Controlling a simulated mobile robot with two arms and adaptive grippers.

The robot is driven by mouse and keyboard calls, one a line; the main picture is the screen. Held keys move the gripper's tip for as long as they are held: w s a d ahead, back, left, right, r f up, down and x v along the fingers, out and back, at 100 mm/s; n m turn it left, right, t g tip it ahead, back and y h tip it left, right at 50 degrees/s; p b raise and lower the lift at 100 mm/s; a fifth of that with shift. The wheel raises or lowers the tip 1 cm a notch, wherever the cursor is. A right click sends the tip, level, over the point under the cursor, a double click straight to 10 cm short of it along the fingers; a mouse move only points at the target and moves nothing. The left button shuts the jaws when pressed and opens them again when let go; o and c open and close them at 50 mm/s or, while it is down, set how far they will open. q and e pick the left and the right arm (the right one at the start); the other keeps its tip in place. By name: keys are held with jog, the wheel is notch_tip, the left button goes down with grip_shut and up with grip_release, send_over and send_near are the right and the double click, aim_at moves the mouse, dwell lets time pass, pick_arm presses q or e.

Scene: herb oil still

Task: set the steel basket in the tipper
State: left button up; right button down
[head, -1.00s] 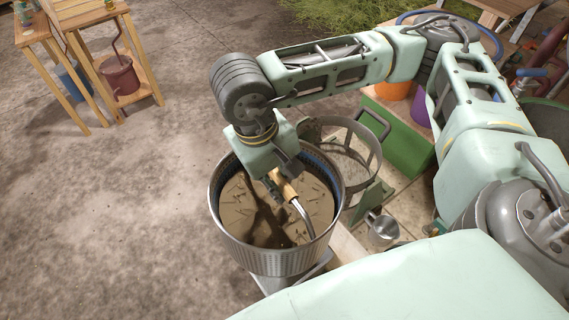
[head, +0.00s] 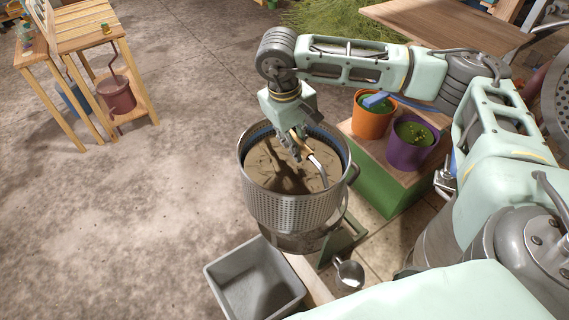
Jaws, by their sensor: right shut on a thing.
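The steel basket (head: 290,208) is a perforated round pot filled with brown, wet-looking matter, and it hangs upright. My right gripper (head: 298,147) is shut on the wooden grip of the basket's bent metal handle, above the filling. The tipper (head: 345,243), with a green support and a grey ring, is directly below and behind the basket. The basket hides most of the ring, so I cannot tell whether the basket is inside it or just above it. My left gripper is not in view.
A grey bin (head: 257,283) stands below, at the front left of the tipper. A metal scoop (head: 349,273) is at its right. An orange pot (head: 372,118) and a purple pot (head: 410,146) stand on a green-sided box behind. A wooden stand (head: 88,38) is far left.

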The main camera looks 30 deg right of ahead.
jog(key=shift+w+d+f+b, duration=0.2)
jog(key=shift+w+d+f, duration=0.2)
jog(key=shift+d, duration=0.3)
jog(key=shift+w+d+f+b, duration=0.15)
jog(key=shift+w+d+f, duration=0.2)
jog(key=shift+d, duration=0.4)
jog(key=shift+w+d+f+b, duration=0.2)
jog(key=shift+w+d+f, duration=0.2)
jog(key=shift+d, duration=0.4)
jog(key=shift+f, duration=0.15)
jog(key=shift+f+b, duration=2.2)
jog(key=shift+f, duration=0.35)
